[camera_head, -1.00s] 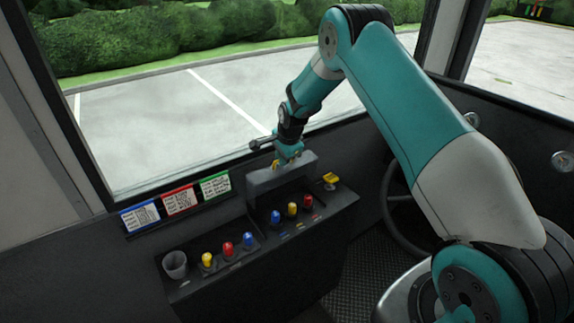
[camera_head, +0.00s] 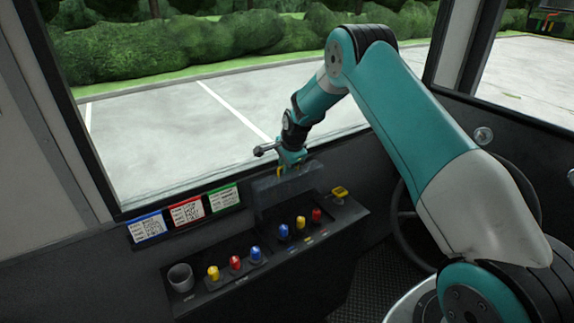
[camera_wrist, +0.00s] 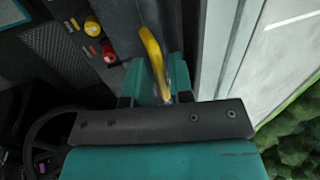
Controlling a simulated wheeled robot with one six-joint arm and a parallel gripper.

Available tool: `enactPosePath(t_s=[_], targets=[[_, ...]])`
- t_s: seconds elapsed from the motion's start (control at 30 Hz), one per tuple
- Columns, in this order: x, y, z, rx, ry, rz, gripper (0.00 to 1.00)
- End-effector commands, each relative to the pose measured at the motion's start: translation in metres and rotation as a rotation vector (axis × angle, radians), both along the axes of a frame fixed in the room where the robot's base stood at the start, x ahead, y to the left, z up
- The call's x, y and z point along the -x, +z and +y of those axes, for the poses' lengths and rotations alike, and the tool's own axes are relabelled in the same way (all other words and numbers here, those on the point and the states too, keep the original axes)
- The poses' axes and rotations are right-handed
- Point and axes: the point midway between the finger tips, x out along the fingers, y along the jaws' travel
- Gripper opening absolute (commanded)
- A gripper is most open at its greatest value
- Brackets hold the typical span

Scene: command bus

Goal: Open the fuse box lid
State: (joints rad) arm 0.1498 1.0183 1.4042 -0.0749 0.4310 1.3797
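The fuse box lid (camera_head: 288,192) is a dark grey panel. It stands raised and tilted up behind the right-hand group of fuses (camera_head: 300,222), which lie uncovered. My gripper (camera_head: 290,169) is at the lid's upper edge, pointing down from the window side, and looks in contact or very close. In the wrist view a curved yellow piece (camera_wrist: 154,62) sits between teal gripper parts. The gap between the fingertips is not clear, and the exact contact with the lid is hidden.
A left-hand group of yellow, red and blue fuses (camera_head: 235,263) and a grey cup (camera_head: 181,278) are on the same console. A yellow switch (camera_head: 340,192) is at its right end. Three labels (camera_head: 187,212) line the wall below the window. A steering wheel (camera_head: 405,225) is at right.

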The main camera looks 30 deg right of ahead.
Motion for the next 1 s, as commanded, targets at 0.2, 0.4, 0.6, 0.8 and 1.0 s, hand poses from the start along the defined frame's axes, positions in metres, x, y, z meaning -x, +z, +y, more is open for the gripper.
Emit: enactPosePath(t_s=[0.2, 0.4, 0.6, 0.8, 1.0], targets=[[0.0, 0.0, 0.0, 0.001, -0.003, 0.0, 0.35], [0.0, 0.005, 0.0, 0.002, -0.004, -0.002, 0.35], [0.01, 0.037, -0.001, 0.002, -0.004, -0.006, 0.35], [0.025, 0.086, -0.003, 0.002, -0.004, -0.006, 0.35], [0.039, 0.132, -0.003, 0.002, -0.003, -0.005, 0.35]])
